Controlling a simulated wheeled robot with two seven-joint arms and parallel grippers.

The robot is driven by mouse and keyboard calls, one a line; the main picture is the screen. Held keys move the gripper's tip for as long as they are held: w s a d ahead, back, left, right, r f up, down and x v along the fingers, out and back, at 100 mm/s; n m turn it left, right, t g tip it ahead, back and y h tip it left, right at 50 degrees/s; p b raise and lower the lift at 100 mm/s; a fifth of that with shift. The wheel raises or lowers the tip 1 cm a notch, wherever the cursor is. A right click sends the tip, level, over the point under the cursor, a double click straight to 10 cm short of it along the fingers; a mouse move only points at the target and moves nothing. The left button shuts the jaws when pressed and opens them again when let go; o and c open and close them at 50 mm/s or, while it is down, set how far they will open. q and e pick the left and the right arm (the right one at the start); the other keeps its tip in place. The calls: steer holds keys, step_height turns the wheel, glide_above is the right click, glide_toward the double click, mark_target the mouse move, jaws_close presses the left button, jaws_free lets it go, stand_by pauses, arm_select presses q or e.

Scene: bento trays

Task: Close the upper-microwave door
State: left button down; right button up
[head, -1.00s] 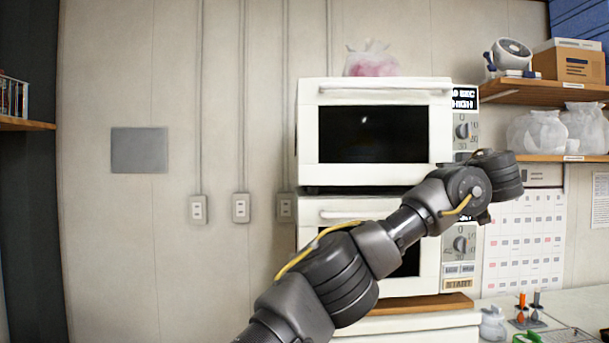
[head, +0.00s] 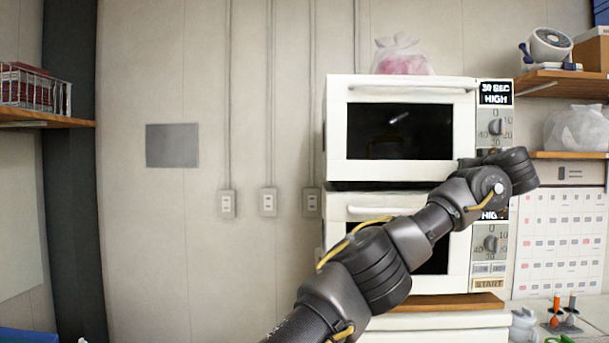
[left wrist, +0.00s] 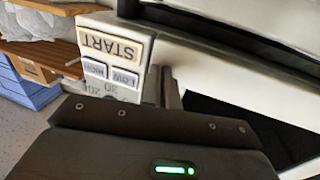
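The upper microwave (head: 350,170) is white and sits on top of a similar lower microwave (head: 336,230). Its door (head: 400,82) has a dark window and looks flush or nearly flush with the front; a small gap is not clear. My left arm crosses the lower microwave, and its end is at the upper door's lower right corner. The left gripper is hidden in the head view. In the left wrist view, the upside-down START label (left wrist: 115,46) and the white door frame (left wrist: 230,62) are close to the gripper. Whether its fingers are apart is unclear. My right gripper is out of view.
Shelves with a fan (head: 550,45) and a white bag (head: 575,130) stand close on the right. A bag with pink contents (head: 402,56) rests on the upper microwave. A counter with small items is at lower right.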

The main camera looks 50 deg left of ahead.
arm_select(q)
steer(key=shift+s+r, duration=0.1)
steer(key=w+d+b+v, duration=0.1)
steer(key=d+b+v, duration=0.1)
steer(key=b+v, duration=0.6)
steer(key=d+v, duration=0.1)
steer(key=v, duration=0.4)
steer(key=shift+w, duration=0.2)
